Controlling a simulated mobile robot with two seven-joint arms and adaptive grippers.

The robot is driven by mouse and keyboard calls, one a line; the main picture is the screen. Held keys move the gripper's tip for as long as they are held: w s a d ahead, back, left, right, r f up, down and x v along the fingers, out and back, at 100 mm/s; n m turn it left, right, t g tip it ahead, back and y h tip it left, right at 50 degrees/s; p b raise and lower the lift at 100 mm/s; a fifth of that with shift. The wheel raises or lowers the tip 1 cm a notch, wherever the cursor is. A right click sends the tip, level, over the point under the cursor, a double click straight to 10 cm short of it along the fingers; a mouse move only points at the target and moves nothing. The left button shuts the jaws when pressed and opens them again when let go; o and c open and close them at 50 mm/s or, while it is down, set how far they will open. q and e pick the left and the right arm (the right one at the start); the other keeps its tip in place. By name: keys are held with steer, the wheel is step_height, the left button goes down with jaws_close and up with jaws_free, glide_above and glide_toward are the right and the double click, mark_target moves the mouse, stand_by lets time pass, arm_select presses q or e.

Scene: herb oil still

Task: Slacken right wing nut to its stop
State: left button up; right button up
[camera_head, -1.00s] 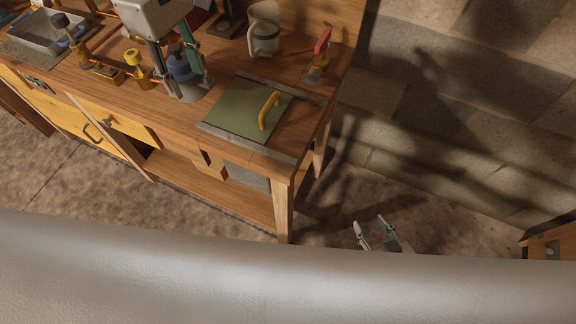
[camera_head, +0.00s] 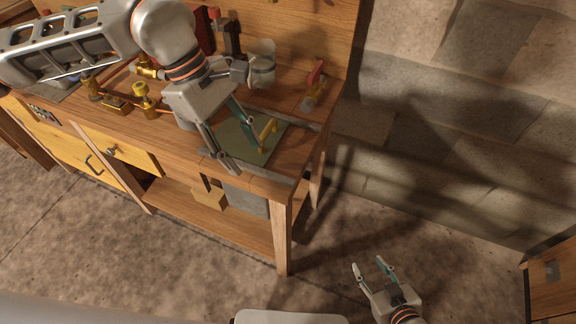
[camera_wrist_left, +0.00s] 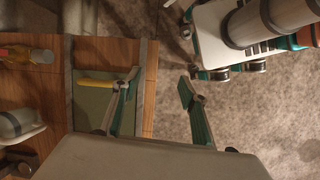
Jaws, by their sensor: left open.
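I cannot make out a wing nut in either view. My left gripper (camera_head: 250,162) is open and empty above the green plate (camera_head: 227,140) near the bench's right end. Its fingers are close to the plate's yellow handle (camera_head: 269,130) in the head view, but not around it. My right gripper (camera_head: 367,262) is open and empty, low over the floor beyond the bench's right end.
Brass fittings with a yellow knob (camera_head: 140,90) stand on the wooden bench left of my left gripper. A wooden box (camera_head: 549,275) is at far right. Floor between is clear.

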arm_select(q)
steer(key=s+d+r+g+h, duration=0.1)
steer(key=s+d+h, duration=0.2)
steer(key=d, duration=0.6)
steer(key=shift+s+d+h, duration=0.2)
steer(key=shift+s+h, duration=0.2)
steer(key=shift+s, duration=0.4)
